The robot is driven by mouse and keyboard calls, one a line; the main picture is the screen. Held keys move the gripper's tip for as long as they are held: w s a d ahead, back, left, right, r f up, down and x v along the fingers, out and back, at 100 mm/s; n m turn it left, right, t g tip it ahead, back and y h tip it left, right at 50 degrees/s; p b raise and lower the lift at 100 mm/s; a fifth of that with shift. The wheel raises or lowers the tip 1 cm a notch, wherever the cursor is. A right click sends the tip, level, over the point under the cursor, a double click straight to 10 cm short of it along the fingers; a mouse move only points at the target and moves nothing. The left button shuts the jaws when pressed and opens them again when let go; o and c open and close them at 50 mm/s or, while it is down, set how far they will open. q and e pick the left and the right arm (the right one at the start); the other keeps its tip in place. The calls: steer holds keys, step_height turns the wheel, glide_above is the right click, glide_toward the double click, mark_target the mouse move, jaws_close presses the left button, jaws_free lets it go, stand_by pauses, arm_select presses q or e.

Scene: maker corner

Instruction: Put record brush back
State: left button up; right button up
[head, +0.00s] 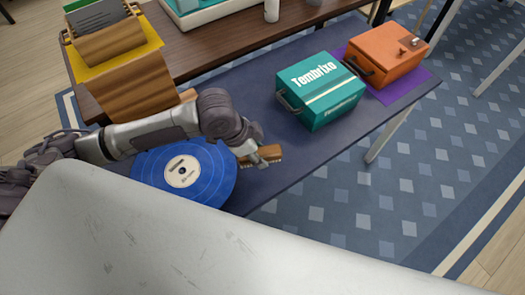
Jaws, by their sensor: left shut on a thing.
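A wooden record brush (274,153) with a tan body is in the jaws of my left gripper (259,153), at the right edge of a blue record (160,172) with a cream label. My left arm reaches in from the left over the record and hides part of its far side. The gripper is shut on the brush, and the fingers cover part of it. I cannot tell whether the brush touches the dark table (300,160). My right gripper is not in view.
A teal box (325,92) with a handle stands right of the brush. Behind it an orange box (385,55) sits on a purple mat (408,88). A wooden rack (125,70) stands on a yellow mat (92,72) at upper left. Bare tabletop lies between brush and teal box.

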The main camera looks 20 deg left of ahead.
arm_select(q)
steer(key=w+f, duration=0.2)
steer(key=w, duration=0.1)
steer(key=w+f, duration=0.1)
steer(key=w, duration=0.1)
steer(key=shift+a, duration=0.25)
step_height(320, 180, down, 4)
steer(key=shift+r, duration=0.1)
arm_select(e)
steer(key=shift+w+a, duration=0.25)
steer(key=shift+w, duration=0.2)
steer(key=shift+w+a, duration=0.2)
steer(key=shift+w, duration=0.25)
arm_select(q)
steer(key=shift+f, duration=0.25)
steer(key=o, duration=1.1)
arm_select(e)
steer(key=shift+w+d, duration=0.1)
arm_select(q)
steer(key=shift+a+r, duration=0.1)
steer(key=shift+r, duration=0.1)
steer(key=v, duration=1.1)
steer(key=shift+a+r, duration=0.15)
steer(key=shift+r, duration=0.2)
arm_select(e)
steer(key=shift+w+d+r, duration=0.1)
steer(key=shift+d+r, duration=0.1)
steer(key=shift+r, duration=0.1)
